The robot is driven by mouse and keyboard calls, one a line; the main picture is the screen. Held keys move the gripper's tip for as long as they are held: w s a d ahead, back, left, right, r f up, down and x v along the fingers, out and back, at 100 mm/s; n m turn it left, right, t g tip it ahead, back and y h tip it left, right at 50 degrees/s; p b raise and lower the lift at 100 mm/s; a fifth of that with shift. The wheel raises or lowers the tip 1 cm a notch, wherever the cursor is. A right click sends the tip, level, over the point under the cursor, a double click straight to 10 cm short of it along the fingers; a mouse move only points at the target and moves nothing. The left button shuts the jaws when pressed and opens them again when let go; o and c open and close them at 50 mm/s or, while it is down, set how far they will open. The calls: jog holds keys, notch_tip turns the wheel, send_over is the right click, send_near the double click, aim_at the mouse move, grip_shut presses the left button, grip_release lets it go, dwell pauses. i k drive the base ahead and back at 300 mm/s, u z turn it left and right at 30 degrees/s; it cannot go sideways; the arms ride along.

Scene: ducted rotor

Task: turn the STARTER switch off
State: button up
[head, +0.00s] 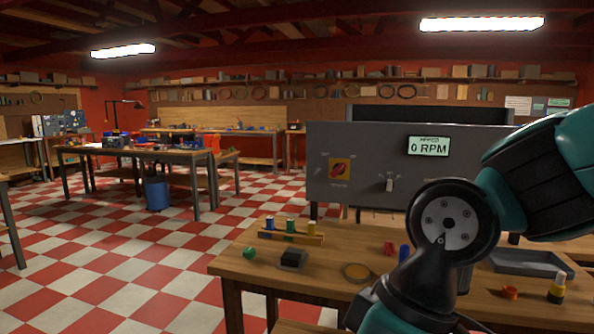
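A grey upright control panel (315,140) stands behind the near bench. A yellow plate with a red rotary knob (340,171) is at its left; the knob sits at a slant. A small pale switch (389,182) is right of it, lower down. The labels are too small to read, so I cannot tell which control is the STARTER or its setting. A green display (428,146) on the panel reads 0 RPM. My arm covers the panel's lower right part. My gripper is not in view.
Open checkered floor (110,255) lies to the left.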

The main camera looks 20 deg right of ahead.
aim_at(339, 168)
jog(key=u, duration=0.05)
jog(key=i, duration=0.8)
jog(key=z, duration=0.9)
jog(key=i, duration=0.7)
jog(key=z, duration=0.75)
